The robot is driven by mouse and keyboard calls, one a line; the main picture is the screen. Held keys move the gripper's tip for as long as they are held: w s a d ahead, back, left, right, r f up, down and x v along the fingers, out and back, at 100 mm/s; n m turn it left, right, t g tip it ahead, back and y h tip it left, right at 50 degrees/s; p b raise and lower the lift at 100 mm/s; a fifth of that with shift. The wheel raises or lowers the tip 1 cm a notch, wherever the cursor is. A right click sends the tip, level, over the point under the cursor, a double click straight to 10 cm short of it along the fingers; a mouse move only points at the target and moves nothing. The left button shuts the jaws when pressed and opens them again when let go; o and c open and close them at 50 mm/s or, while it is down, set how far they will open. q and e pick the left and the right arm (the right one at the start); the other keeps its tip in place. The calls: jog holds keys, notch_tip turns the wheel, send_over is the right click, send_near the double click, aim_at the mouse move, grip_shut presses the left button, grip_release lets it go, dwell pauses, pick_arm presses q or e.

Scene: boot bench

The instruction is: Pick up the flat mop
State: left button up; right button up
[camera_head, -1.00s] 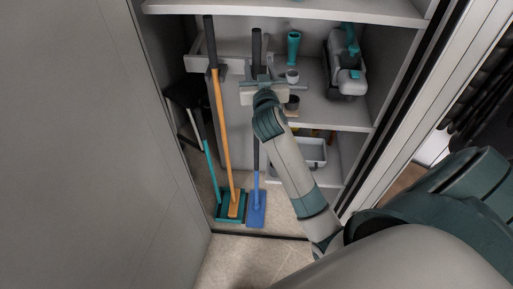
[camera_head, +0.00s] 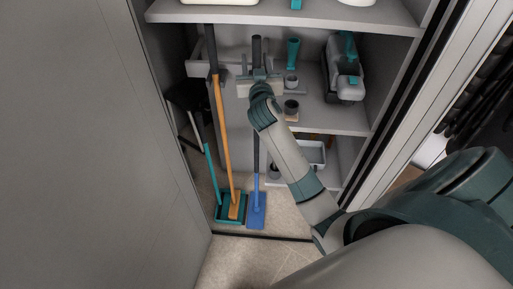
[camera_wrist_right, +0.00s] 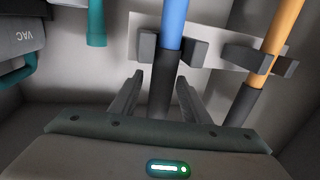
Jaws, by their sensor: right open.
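The flat mop (camera_head: 257,206) stands upright against the back of the closet, with a blue flat head on the floor and a dark grip at the top of its handle. Its blue shaft and dark grip also show in the right wrist view (camera_wrist_right: 173,25), by a grey wall clip. My right gripper (camera_wrist_right: 160,85) is open, with its two fingers on either side of the dark grip; contact cannot be told. In the head view my right wrist (camera_head: 262,92) hides part of the handle. My left gripper is not in view.
An orange-handled broom (camera_head: 226,125) and a teal dustpan (camera_head: 226,217) stand just left of the mop. Shelves to the right hold a teal bottle (camera_head: 293,53), cups and a grey-teal vacuum (camera_head: 345,75). A closet side edge (camera_head: 385,125) is near my right arm.

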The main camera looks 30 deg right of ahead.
jog(key=shift+w+d, duration=0.2)
jog(key=shift+w, duration=0.05)
jog(key=shift+c, duration=0.3)
grip_shut()
jog(key=shift+r, duration=0.1)
